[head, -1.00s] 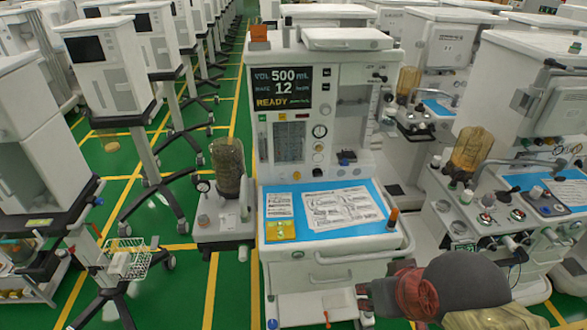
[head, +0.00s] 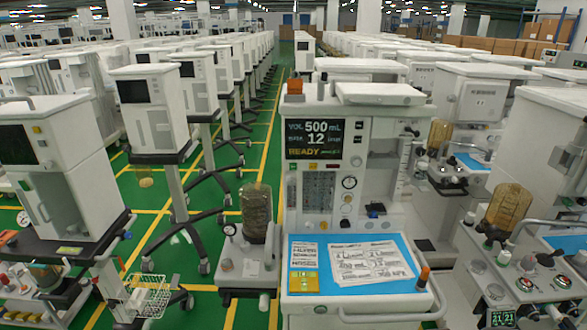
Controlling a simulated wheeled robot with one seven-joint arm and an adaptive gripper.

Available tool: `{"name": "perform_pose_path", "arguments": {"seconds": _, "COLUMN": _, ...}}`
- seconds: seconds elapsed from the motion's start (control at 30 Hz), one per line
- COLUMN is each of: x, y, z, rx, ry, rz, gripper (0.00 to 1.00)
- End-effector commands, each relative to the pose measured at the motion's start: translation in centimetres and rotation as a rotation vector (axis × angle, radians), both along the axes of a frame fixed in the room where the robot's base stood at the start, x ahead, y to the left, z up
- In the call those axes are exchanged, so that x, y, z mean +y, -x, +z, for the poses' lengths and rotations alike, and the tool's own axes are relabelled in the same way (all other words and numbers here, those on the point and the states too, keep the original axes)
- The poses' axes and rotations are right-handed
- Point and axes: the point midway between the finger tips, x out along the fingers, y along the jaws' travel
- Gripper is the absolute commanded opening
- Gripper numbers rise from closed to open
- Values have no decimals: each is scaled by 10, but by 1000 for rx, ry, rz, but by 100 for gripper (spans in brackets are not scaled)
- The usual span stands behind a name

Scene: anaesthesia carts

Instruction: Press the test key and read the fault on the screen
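The anaesthesia cart straight ahead carries a dark screen (head: 327,138). It reads VOL 500 mL, a second line with 12, and READY in yellow with small green text beside it. On the cart's blue work mat (head: 375,243) lies a small yellow plate (head: 304,282) at the front left. I cannot tell whether the test key is on this plate. Printed white sheets (head: 370,262) lie on the mat to its right. My gripper is out of view.
A bellows jar (head: 257,212) stands at the cart's left. Other carts crowd the right. A green aisle with yellow lines and a wire basket (head: 148,295) lie to the left.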

Motion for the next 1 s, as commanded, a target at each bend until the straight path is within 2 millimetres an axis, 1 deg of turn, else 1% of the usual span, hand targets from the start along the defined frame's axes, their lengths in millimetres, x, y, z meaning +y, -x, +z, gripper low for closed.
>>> {"name": "perform_pose_path", "arguments": {"seconds": 0.07, "x": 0, "y": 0, "z": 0, "rx": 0, "ry": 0, "rz": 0, "gripper": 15}}
{"name": "perform_pose_path", "arguments": {"seconds": 0.33, "x": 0, "y": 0, "z": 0, "rx": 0, "ry": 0, "rz": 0, "gripper": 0}}
{"name": "perform_pose_path", "arguments": {"seconds": 1.0, "x": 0, "y": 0, "z": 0, "rx": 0, "ry": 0, "rz": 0, "gripper": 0}}
